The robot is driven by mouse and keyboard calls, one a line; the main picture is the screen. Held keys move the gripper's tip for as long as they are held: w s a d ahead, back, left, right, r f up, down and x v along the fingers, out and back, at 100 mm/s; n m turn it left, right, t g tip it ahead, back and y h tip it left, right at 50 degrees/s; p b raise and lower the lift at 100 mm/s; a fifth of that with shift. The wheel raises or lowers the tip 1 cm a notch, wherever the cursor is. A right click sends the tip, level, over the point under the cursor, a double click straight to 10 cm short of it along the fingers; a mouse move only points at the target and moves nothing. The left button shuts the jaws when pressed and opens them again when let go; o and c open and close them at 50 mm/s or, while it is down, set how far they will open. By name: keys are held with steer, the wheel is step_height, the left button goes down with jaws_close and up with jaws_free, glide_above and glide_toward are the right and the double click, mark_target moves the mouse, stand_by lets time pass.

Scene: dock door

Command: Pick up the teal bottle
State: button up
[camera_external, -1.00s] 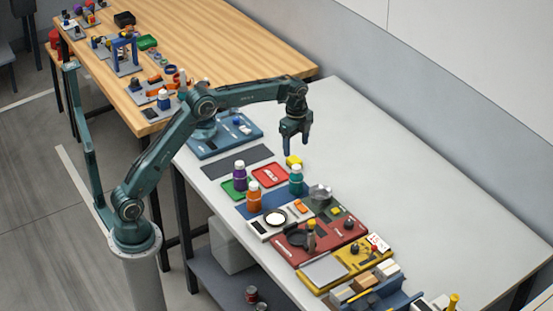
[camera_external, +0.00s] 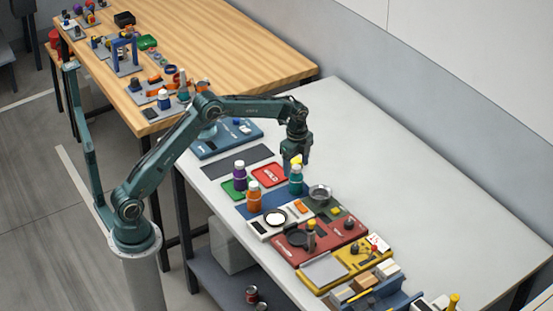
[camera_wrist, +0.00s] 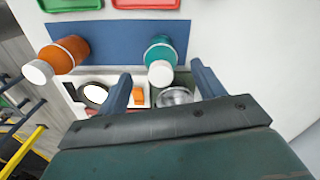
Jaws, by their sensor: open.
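The teal bottle (camera_external: 296,181) stands upright with a white cap on the white table, at the right end of a blue mat. In the wrist view the teal bottle (camera_wrist: 160,55) shows ahead of my gripper, between the lines of its two fingers. My gripper (camera_external: 296,155) is open and empty, pointing down just above and behind the bottle in the external view. In the wrist view the fingers of my gripper (camera_wrist: 163,82) are spread apart. Whether a finger touches the bottle cannot be told.
An orange bottle (camera_external: 254,197) and a purple bottle (camera_external: 240,177) stand left of the teal one. A red tray (camera_external: 270,175) and a green tray (camera_external: 228,190) lie nearby. A metal bowl (camera_external: 320,192) sits close on the right. The table's right side is clear.

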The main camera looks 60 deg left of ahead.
mark_target(297, 176)
steer(key=shift+f, duration=0.35)
steer(key=shift+f, duration=2.6)
steer(key=c, duration=1.2)
steer(key=shift+w+r, duration=0.1)
steer(key=shift+r, duration=0.15)
step_height(297, 176, up, 20)
steer(key=shift+f, duration=0.15)
